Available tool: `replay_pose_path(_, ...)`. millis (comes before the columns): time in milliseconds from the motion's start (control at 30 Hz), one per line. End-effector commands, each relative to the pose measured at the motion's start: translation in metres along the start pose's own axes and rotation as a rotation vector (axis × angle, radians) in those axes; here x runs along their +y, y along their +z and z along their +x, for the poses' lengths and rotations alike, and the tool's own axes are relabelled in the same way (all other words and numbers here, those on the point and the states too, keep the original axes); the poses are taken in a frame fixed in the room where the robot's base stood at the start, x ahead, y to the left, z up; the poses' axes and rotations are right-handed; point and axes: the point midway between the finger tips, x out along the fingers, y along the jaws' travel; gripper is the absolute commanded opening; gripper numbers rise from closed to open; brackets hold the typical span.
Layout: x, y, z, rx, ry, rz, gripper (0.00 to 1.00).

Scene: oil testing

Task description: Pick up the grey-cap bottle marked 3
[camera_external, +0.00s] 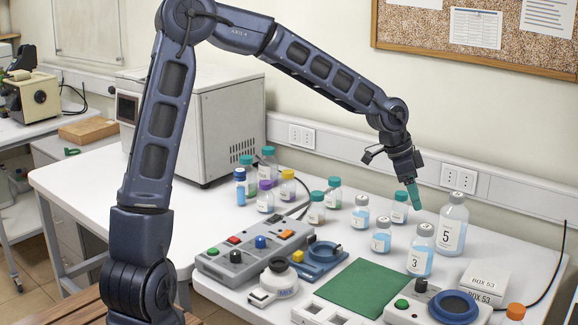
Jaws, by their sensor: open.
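The grey-cap bottle marked 3 (419,261) stands upright on the white table, right of the green mat. It holds pale blue liquid.
Smaller grey-cap bottles (381,240) stand left of bottle 3, and a green-cap bottle (399,212) stands under my gripper. White boxes (485,278) sit to the right. The green mat (362,287) is bare. A button panel (250,250) and a grey machine (200,120) are further left.

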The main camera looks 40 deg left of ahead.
Motion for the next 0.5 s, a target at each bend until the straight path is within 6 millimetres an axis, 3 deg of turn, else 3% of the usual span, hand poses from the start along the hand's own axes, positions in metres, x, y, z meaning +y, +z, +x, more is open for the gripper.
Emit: replay_pose_path(500,0.001,0.000,0.055,-0.001,0.001,0.001,0.68)
